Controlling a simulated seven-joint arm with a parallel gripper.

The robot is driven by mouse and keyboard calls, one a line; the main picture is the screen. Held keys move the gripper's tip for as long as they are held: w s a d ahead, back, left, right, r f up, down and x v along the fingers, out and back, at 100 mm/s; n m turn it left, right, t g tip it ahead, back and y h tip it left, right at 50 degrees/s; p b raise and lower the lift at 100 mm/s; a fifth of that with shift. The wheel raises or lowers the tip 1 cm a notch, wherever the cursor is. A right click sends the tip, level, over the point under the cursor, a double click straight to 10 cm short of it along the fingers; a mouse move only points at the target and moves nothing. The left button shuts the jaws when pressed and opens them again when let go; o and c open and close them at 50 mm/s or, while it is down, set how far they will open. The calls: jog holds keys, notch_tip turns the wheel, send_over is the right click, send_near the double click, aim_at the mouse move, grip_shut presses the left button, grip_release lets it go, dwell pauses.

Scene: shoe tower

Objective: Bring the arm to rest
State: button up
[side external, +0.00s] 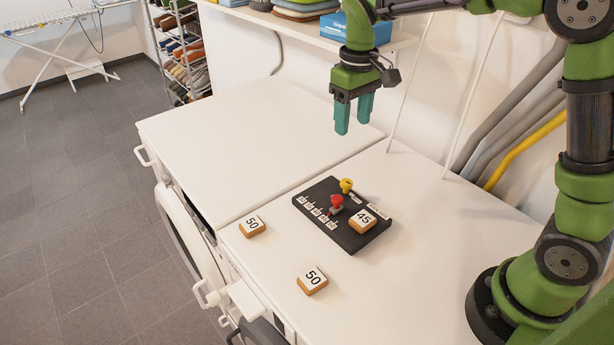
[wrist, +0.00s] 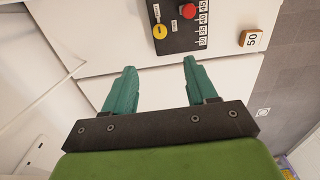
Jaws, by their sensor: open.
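My gripper (side external: 354,114) hangs in the air above the white machine tops, behind the black panel, with its teal fingers pointing down. In the wrist view its two fingers (wrist: 155,88) are apart with nothing between them. The black panel (side external: 318,192) lies flat on the nearer white top. It carries a red knob (side external: 336,200), a yellow knob (side external: 346,185) and a block marked 45 (side external: 363,220). Part of the panel also shows at the top of the wrist view (wrist: 175,40).
Two blocks marked 50, one at the left (side external: 252,226) and one nearer the front (side external: 312,280), lie on the white top (side external: 400,270). A shelf with a blue box (side external: 335,27) runs along the wall behind my gripper. White rods and pipes stand at the right. The farther white top (side external: 235,135) is clear.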

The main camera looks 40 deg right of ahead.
jog(key=shift+r, duration=0.55)
jog(key=s+a+r+m+t+y, duration=0.1)
jog(key=s+m+t, duration=0.1)
jog(key=s, duration=0.7)
jog(key=s+r+m+t+y, duration=0.1)
jog(key=s+r+m+t, duration=0.1)
jog(key=s+t, duration=0.3)
jog(key=s, duration=0.4)
jog(key=shift+s+a+r, duration=0.15)
jog(key=shift+s+a, duration=0.05)
jog(key=shift+a, duration=0.2)
